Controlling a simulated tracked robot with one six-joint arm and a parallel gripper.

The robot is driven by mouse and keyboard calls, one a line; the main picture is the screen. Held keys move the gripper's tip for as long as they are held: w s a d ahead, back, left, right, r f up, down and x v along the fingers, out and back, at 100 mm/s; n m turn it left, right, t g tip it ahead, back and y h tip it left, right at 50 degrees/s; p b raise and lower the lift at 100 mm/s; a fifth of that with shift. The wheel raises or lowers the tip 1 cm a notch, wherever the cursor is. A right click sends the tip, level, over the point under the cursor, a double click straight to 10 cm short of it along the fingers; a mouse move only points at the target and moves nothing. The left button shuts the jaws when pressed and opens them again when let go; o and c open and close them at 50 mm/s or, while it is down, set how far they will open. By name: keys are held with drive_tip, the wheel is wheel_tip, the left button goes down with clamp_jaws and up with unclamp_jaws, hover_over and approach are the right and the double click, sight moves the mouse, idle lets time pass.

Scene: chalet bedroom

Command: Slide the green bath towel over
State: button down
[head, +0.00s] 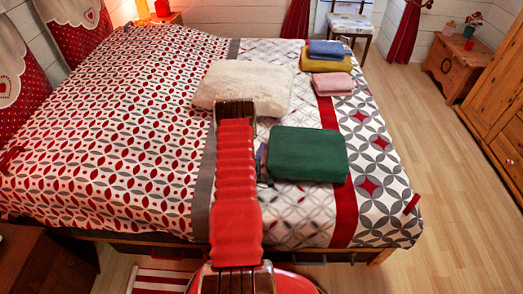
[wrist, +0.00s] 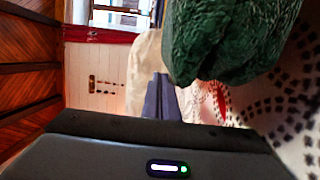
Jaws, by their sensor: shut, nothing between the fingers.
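The green bath towel (head: 308,155) lies folded on the bed's near right part, partly across the red stripe. It also shows large and close in the wrist view (wrist: 225,38), at the top right of centre. My gripper (head: 261,158) is low over the bed at the towel's left side, mostly hidden behind my red arm. In the wrist view my gripper's fingers (wrist: 161,92) are together with nothing between them, close beside the towel. I cannot tell whether they touch it.
A cream cushion (head: 245,86) lies behind the green towel. Blue (head: 326,48), yellow (head: 314,62) and pink (head: 333,84) folded cloths lie at the far right of the bed (head: 120,120). The bed is bare right of the green towel, up to its edge.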

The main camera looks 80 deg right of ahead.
sight(291, 175)
drive_tip(key=s+d, duration=0.1)
drive_tip(key=s, duration=0.4)
drive_tip(key=s+d, duration=0.1)
drive_tip(key=s, duration=0.4)
drive_tip(key=s+d, duration=0.1)
drive_tip(key=s, duration=0.4)
drive_tip(key=shift+d, duration=0.2)
drive_tip(key=shift+a, duration=0.15)
drive_tip(key=a, duration=1.3)
drive_tip(key=shift+w+a, duration=0.2)
drive_tip(key=shift+a, duration=0.1)
